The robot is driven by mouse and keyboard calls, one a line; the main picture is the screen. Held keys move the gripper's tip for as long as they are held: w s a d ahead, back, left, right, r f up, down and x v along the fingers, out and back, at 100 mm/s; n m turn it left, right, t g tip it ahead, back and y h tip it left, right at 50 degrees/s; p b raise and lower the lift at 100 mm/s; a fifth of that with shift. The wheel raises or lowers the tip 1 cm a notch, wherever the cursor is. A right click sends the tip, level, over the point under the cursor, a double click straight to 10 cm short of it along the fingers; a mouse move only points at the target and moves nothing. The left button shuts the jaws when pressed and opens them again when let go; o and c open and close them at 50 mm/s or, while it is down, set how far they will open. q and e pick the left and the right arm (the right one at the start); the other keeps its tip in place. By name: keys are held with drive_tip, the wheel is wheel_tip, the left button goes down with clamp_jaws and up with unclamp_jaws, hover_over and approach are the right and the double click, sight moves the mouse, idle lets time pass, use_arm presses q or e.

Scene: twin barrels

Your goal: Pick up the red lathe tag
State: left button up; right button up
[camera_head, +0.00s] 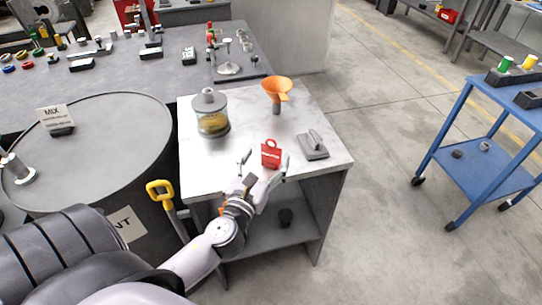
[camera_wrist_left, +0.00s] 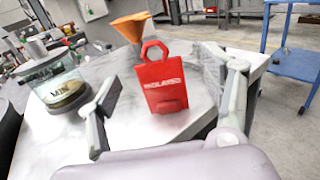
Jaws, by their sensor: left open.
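The red lathe tag (camera_head: 271,155) stands upright near the front edge of a white marble-topped stand (camera_head: 235,160). It has a hexagonal loop on top and pale lettering on its face. In the left wrist view the tag (camera_wrist_left: 164,86) shows ahead, between the fingers and beyond them. My left gripper (camera_head: 264,168) is open at the near side of the tag; in the left wrist view its fingers (camera_wrist_left: 168,98) are spread wide with nothing held. I cannot tell whether either finger touches the tag. My right gripper is in neither view.
A glass jar (camera_head: 212,115) stands left of the tag, an orange funnel (camera_head: 277,90) behind it, and a grey tool (camera_head: 312,146) right of it. A dark barrel (camera_head: 88,140) and a yellow-handled shovel (camera_head: 160,191) are left of the stand. Open floor separates it from a blue cart (camera_head: 462,160).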

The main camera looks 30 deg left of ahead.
sight(271, 147)
use_arm(q)
drive_tip(key=p+x, duration=0.1)
drive_tip(key=x, duration=0.4)
drive_tip(key=shift+w+a+f, duration=0.15)
drive_tip(key=shift+a, duration=0.05)
drive_tip(key=c, duration=1.1)
drive_tip(key=shift+c, duration=0.2)
